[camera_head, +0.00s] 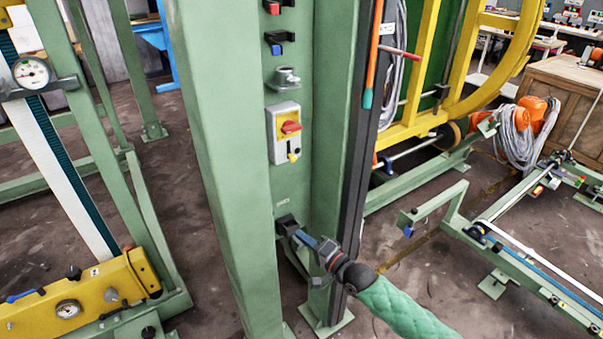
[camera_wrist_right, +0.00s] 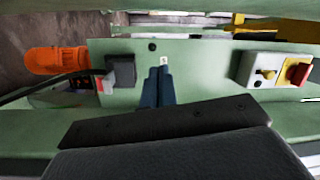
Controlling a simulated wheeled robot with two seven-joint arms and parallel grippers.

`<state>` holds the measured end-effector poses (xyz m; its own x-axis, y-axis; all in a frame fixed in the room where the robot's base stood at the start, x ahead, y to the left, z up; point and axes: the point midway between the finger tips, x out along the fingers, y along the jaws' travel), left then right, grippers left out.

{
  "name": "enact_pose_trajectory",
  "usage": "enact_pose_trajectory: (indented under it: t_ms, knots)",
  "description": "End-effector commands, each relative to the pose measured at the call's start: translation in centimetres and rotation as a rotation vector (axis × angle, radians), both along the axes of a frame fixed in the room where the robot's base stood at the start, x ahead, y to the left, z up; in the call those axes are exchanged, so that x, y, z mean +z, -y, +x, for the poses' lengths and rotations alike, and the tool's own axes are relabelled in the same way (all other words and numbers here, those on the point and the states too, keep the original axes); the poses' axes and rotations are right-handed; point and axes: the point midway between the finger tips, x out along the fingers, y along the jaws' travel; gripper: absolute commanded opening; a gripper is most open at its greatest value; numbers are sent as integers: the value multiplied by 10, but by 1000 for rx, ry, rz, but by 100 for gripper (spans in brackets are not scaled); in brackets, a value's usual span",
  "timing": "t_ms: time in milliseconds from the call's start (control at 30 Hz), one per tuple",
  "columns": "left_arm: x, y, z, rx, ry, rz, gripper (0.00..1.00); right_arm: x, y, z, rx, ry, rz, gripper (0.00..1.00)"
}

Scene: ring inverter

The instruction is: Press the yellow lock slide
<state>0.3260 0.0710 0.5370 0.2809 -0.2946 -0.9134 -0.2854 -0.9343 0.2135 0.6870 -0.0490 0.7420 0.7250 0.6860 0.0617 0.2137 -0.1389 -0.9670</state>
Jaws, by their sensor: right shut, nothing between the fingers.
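The yellow lock slide (camera_head: 294,156) is a small yellow piece low on the grey switch box (camera_head: 274,150), below the red rotary switch (camera_head: 290,127). The box is fixed to a green panel. In the right wrist view the slide (camera_wrist_right: 267,75) shows at the right, left of the red switch (camera_wrist_right: 298,74). My right gripper (camera_head: 303,238) is below the box in the head view, clearly apart from the slide. Its blue fingers (camera_wrist_right: 160,82) are shut with nothing between them, pointing at the panel. My left gripper is not in view.
A black fitting (camera_head: 288,224) is on the panel close to my right gripper; it also shows in the wrist view (camera_wrist_right: 121,70). Green column walls (camera_head: 225,150) flank the panel. Red and blue fittings sit above the box. The panel between gripper and box is clear.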

Motion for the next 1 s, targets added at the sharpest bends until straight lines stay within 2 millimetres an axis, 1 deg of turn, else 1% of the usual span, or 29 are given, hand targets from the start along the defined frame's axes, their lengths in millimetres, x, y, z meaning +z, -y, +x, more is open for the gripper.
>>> enact_pose_trajectory:
  t_ms: [167, 300, 500, 600, 700, 800, 1000]
  knots:
    - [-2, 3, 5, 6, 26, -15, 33, 19, 11, 5, -2, -53, 305, 0]
    - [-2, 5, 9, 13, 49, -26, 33, 40, 25, 6, 18, -86, 556, 0]
    - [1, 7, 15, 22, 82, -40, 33, 70, 44, 1, 94, -125, 884, 0]
    - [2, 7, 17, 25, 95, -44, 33, 81, 51, -2, 142, -142, 1010, 0]
    - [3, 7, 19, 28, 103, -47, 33, 87, 56, -5, 184, -167, 1098, 0]
    - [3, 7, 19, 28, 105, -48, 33, 89, 57, -6, 213, -199, 1151, 0]
    - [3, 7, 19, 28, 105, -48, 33, 88, 57, -5, 235, -238, 1186, 0]
